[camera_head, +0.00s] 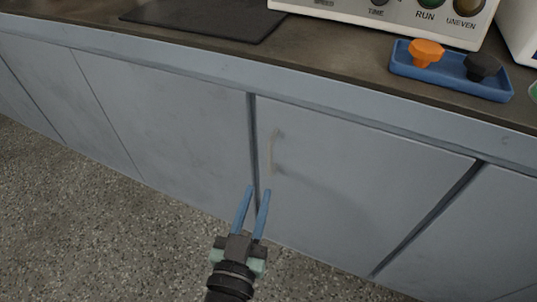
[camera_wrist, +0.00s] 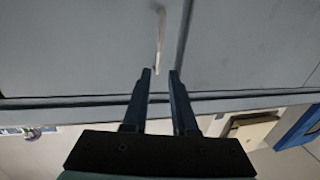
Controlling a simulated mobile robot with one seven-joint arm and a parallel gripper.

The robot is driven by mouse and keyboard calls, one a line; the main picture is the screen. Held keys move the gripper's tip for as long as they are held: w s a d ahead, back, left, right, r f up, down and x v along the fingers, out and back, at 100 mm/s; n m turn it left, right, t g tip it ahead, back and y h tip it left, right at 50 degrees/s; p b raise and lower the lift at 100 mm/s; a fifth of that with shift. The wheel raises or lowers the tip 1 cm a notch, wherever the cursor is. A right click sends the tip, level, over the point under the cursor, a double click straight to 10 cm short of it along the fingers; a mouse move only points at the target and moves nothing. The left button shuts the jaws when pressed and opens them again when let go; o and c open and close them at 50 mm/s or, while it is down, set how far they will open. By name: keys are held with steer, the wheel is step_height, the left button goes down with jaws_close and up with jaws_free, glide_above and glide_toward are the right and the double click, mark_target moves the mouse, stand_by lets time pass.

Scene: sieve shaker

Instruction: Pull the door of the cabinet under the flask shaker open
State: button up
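The grey-blue cabinet door (camera_head: 350,190) below the cream machine (camera_head: 400,12) looks shut, with a dark gap along its left edge. A thin pale upright handle (camera_head: 274,152) is near that edge. The handle also shows in the wrist view (camera_wrist: 161,36), ahead of my fingers, with its lower end close to the fingertips. My gripper (camera_head: 258,190) has its two blue fingers parallel and apart, with nothing seen held. In the head view the fingertips are just below and left of the handle. I cannot tell whether they touch the door. Only the machine's lower front panel shows.
On the dark counter (camera_head: 330,52) stands a blue tray (camera_head: 430,75) with an orange knob (camera_head: 425,52) and a black knob (camera_head: 481,66). A dark mat (camera_head: 205,15) lies farther left. More cabinet doors flank this one. The speckled floor (camera_head: 90,220) at left is clear.

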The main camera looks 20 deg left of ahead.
mark_target(269, 158)
steer(key=w, duration=0.3)
steer(key=w+a+p, duration=0.1)
steer(key=w, duration=0.6)
steer(key=shift+w+a, duration=0.35)
steer(key=shift+w, duration=0.05)
jaws_close()
stand_by(0.9)
